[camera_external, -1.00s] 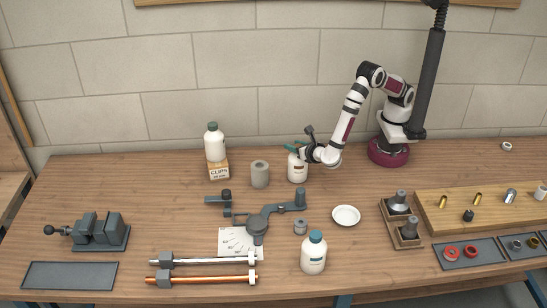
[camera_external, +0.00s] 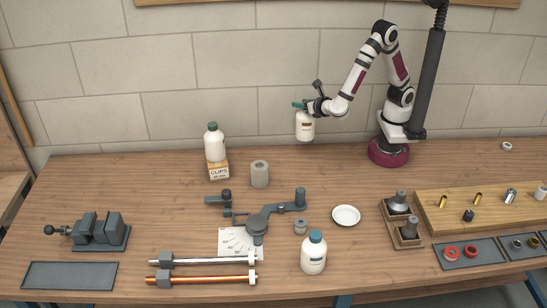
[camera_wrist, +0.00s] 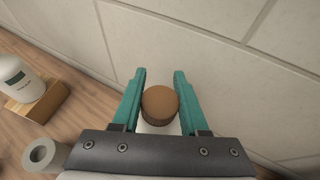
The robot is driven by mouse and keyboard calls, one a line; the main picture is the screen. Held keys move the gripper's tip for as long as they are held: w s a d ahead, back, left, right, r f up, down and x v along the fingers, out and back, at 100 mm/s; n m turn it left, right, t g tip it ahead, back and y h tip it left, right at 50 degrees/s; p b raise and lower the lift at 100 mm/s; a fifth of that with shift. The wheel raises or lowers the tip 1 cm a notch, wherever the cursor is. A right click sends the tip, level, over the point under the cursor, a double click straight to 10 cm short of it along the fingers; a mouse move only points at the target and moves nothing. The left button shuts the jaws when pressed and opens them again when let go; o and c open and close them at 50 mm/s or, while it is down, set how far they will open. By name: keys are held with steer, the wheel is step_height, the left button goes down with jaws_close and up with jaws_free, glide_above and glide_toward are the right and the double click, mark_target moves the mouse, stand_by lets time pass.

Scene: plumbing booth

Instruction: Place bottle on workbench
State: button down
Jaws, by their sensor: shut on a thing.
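My gripper (camera_external: 302,106) is shut on a white bottle (camera_external: 305,127) with a pale label, held upright in the air in front of the wall, above the back of the workbench (camera_external: 120,190). In the wrist view the gripper's teal fingers (camera_wrist: 160,92) stand on both sides of the bottle's brown cap (camera_wrist: 160,104); most of the bottle's body is hidden below the cap. A second white bottle (camera_external: 215,143) with a green cap stands on a small carton. A third white bottle (camera_external: 314,253) with a teal cap stands at the front of the workbench.
The carton (camera_external: 218,171) and a grey cylinder (camera_external: 260,174) stand left of the held bottle. A pipe bender (camera_external: 265,222), a white dish (camera_external: 346,216) and a vise (camera_external: 98,230) are further forward. Bare wood lies below the held bottle, at the back.

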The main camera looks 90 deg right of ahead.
steer(key=w+a+n+t+y, duration=0.35)
steer(key=a+n+y, duration=0.25)
steer(key=a, duration=0.8)
steer(key=w+a+n+t+y, duration=0.2)
steer(key=a+n+t+y, duration=0.3)
steer(key=a, duration=0.9)
steer(key=s+a+n+g+y, duration=0.1)
steer(key=s+a+n+y, duration=0.3)
steer(key=a, duration=0.3)
steer(key=s+a+n+g+y, duration=0.2)
steer(key=s+a+n+y, duration=0.15)
steer(key=a, duration=0.45)
steer(key=s+a+f, duration=0.6)
steer(key=a+f, duration=0.4)
steer(key=shift+f+t, duration=0.35)
steer(key=shift+f, duration=0.1)
steer(key=shift+c, duration=2.2)
jaws_free()
steer(key=shift+f, duration=0.1)
